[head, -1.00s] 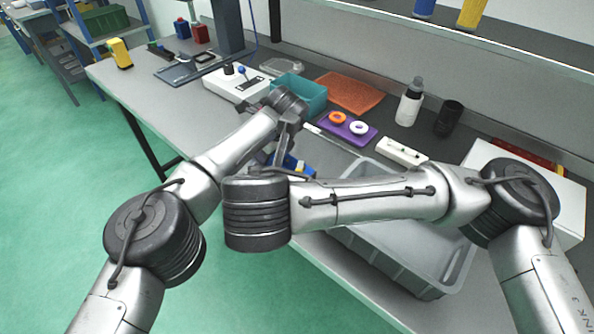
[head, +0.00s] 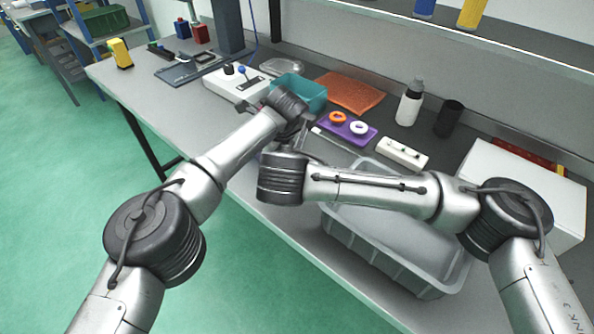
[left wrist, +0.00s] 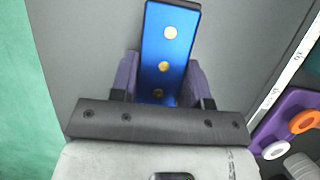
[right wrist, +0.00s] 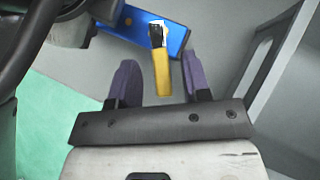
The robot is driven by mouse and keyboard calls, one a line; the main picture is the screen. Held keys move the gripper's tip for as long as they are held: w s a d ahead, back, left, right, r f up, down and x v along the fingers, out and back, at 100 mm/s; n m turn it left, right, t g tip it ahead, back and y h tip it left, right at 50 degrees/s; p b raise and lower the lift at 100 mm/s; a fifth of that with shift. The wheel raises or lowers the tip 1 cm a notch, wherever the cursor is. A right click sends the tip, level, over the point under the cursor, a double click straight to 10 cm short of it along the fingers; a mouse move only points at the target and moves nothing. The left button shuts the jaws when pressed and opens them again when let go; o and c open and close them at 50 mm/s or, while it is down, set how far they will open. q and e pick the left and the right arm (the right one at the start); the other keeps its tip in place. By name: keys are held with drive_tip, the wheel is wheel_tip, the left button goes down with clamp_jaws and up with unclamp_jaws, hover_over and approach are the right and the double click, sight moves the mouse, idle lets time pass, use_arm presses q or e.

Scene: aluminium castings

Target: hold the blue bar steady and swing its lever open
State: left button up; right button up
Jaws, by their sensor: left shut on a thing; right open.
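The blue bar (left wrist: 168,45) lies between the purple fingers of my left gripper (left wrist: 160,88) in the left wrist view, and the gripper is shut on it. Gold discs show along its face. In the right wrist view the bar (right wrist: 178,38) runs across the top, with a yellow lever (right wrist: 161,70) with a black part sticking out from it. My right gripper (right wrist: 157,82) is open and empty; the lever's yellow end points between its fingers, nearer the right one. In the head view the bar and both gripper tips are hidden behind my arms.
A grey tray (head: 345,235) stands under my right arm at the table's front. A purple plate (head: 362,138) with an orange ring and a white ring, a teal bin (head: 312,97) and a white block (head: 402,154) lie behind.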

drive_tip(key=shift+w+d+f, duration=0.1)
drive_tip(key=shift+w+f, duration=0.15)
clamp_jaws()
idle(0.4)
